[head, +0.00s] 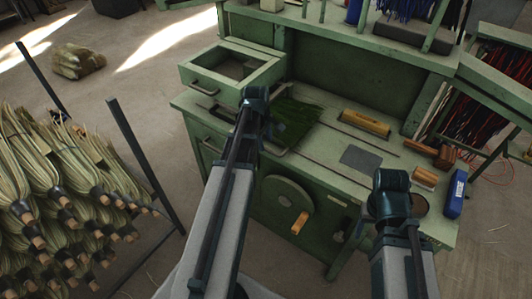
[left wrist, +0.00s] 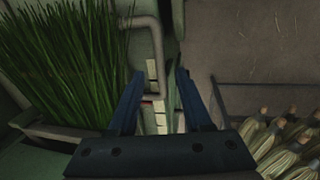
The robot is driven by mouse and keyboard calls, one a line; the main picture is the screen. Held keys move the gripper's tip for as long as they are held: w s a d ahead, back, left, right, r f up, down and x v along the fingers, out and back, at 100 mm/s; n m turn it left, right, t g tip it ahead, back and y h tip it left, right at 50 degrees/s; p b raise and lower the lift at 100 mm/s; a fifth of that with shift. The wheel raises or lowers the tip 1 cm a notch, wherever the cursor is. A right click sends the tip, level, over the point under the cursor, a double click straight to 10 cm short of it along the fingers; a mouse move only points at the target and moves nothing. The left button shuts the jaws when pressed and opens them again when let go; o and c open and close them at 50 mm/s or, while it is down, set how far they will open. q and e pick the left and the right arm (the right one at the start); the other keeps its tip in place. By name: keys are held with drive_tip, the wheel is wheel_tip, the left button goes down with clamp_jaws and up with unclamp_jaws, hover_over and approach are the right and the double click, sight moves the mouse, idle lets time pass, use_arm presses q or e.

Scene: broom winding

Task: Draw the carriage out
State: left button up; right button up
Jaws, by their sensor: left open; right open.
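My left gripper (head: 268,124) is above the left part of the green workbench, beside a bundle of dark green bristles (head: 300,120). In the left wrist view its two fingers (left wrist: 158,98) are apart, with nothing between them that I can see held. The bristles (left wrist: 65,60) lie in a grey-rimmed tray (left wrist: 70,138) left of the fingers. A bent metal bar handle (left wrist: 152,28) runs down just ahead of the fingers, near a strip with pale marks (left wrist: 155,92). I cannot tell which part is the carriage. My right gripper (head: 392,182) hangs over the bench's right front, its fingers hard to see.
An open drawer (head: 270,75) juts out at the bench's upper left. A wheel with a wooden crank (head: 300,222) is on the front. A yellow roller (head: 366,123), mallet (head: 430,150) and blue box (head: 455,194) lie on top. Broom bundles (head: 60,190) fill a left rack.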

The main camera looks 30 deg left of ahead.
sight(267, 149)
use_arm(q)
drive_tip(key=f+b, duration=0.2)
drive_tip(key=f, duration=0.1)
drive_tip(key=shift+w+f, duration=0.1)
drive_tip(key=shift+w, duration=0.2)
use_arm(e)
wheel_tip(267, 149, down, 3)
drive_tip(key=shift+f, duration=0.1)
use_arm(q)
drive_tip(key=shift+c, duration=0.2)
clamp_jaws()
idle(0.8)
